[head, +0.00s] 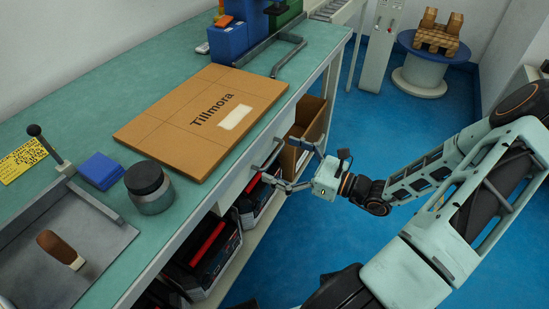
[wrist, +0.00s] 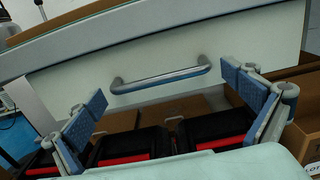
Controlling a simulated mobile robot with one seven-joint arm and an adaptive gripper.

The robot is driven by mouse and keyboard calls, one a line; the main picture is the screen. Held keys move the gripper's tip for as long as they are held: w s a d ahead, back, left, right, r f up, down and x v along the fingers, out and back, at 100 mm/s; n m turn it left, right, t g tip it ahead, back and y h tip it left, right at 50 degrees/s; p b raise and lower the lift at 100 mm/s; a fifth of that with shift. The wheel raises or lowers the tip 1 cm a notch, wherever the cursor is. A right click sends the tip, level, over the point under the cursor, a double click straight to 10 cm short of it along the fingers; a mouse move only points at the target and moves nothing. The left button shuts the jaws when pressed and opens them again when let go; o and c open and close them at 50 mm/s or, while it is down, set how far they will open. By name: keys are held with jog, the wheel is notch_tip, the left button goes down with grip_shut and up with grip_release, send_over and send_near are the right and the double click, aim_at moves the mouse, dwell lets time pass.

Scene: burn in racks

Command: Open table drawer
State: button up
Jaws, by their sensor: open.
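The table drawer shows in the wrist view as a pale front panel (wrist: 230,50) just under the tabletop edge, and it looks shut. A metal bar handle (wrist: 160,78) runs across its middle. My gripper (wrist: 168,105) is open, with one blue-padded finger toward each end of the handle. The handle appears just beyond the fingertips, with nothing held; whether they touch it I cannot tell. In the head view my gripper (head: 270,168) is at the table's front side, and its fingers partly hide the drawer front (head: 235,188).
The green tabletop (head: 85,85) carries a flat Tillmora cardboard box (head: 170,125), a grey jar (head: 150,188) and a metal tray (head: 100,235). Below are an open cardboard box (head: 308,122) and black-and-red cases (head: 205,255). Blue floor (head: 365,150) is clear beside the table.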

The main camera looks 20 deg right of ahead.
jog(key=shift+w+a, duration=0.5)
jog(key=shift+a, duration=0.05)
jog(key=c, duration=1.4)
jog(key=p+v, duration=0.4)
jog(key=v, duration=2.3)
jog(key=shift+r, duration=0.15)
jog(key=shift+w, duration=0.1)
jog(key=o, duration=1.4)
jog(key=v, duration=1.2)
